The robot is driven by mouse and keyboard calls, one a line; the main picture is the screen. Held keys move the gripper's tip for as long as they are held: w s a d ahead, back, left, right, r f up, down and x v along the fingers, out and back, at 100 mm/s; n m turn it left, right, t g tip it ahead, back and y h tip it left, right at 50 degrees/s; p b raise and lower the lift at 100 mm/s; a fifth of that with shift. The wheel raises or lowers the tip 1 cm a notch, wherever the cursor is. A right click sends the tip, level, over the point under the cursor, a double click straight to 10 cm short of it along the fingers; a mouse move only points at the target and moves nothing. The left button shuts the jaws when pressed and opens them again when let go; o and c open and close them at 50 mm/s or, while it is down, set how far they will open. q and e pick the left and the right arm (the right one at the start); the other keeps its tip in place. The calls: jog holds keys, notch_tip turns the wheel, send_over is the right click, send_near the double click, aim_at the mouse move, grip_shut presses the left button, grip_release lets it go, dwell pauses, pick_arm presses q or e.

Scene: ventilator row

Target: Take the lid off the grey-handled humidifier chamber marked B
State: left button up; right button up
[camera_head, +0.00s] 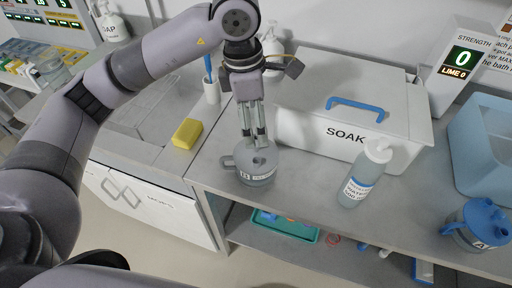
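The humidifier chamber marked B (257,180) stands upright near the front edge of the grey counter, with its grey handle (228,162) to the left. Its grey lid (262,160) sits on top of it. My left gripper (255,142) points down just above the lid, its two fingers close together with the tips at or near the lid's top. Whether they touch or grip a part of the lid is hard to tell. My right gripper is not in view.
A SOAK box (300,128) with a blue handle stands behind. A white-capped bottle (360,185) is to the right. A blue-lidded chamber marked A (478,232) and a blue tub (480,140) are at far right. A yellow sponge (187,133) lies left.

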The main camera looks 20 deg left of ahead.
aim_at(256, 150)
pick_arm(q)
jog(key=f, duration=0.2)
jog(key=shift+d+f, duration=0.2)
jog(key=shift+f, duration=0.15)
notch_tip(256, 150, down, 4)
jog(key=shift+s+a+f+p, duration=0.1)
jog(key=shift+p, duration=1.1)
jog(key=shift+f, duration=0.6)
jog(key=shift+c, duration=0.5)
jog(key=c, duration=1.2)
